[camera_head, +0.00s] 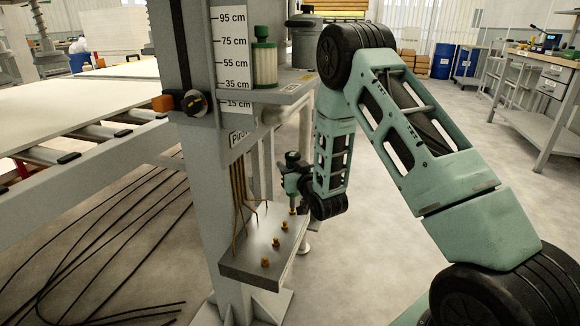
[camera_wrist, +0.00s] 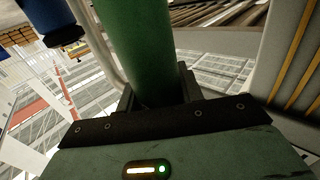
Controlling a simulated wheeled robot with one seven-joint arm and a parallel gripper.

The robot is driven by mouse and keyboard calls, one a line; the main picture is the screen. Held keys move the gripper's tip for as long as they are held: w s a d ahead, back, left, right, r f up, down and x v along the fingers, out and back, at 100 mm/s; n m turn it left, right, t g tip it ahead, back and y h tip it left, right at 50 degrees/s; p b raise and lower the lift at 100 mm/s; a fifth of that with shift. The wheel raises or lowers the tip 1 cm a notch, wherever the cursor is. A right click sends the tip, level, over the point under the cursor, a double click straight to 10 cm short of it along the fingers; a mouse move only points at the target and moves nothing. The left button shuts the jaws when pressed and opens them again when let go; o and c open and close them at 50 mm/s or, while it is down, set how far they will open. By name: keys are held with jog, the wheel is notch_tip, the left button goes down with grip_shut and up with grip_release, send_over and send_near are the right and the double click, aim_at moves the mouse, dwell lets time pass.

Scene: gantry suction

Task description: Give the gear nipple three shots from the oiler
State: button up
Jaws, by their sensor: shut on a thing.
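My gripper (camera_head: 300,186) is shut on the oiler (camera_head: 291,184), a green upright body with a dark top. In the wrist view the oiler (camera_wrist: 135,50) is a green cylinder between the two dark fingers of my gripper (camera_wrist: 157,95). Several brass nipples stand in a row on a grey plate (camera_head: 240,266) at the column's foot. The nearest nipple is at the front (camera_head: 265,263). The oiler's lower end is close above or at the farthest nipple (camera_head: 293,211); I cannot tell if they touch. No label shows which one is the gear nipple.
The grey column (camera_head: 205,190) stands beside the plate, with thin brass pipes (camera_head: 238,190) running down to it. A shelf above holds a green-capped jar (camera_head: 264,62) and a grey canister (camera_head: 304,42). Black cables (camera_head: 100,240) lie on the floor at left.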

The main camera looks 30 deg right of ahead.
jog(key=shift+r, duration=0.15)
jog(key=shift+r+p, duration=0.4)
jog(key=shift+r, duration=0.05)
jog(key=shift+f+b, duration=0.45)
dwell(0.9)
jog(key=shift+r, duration=0.5)
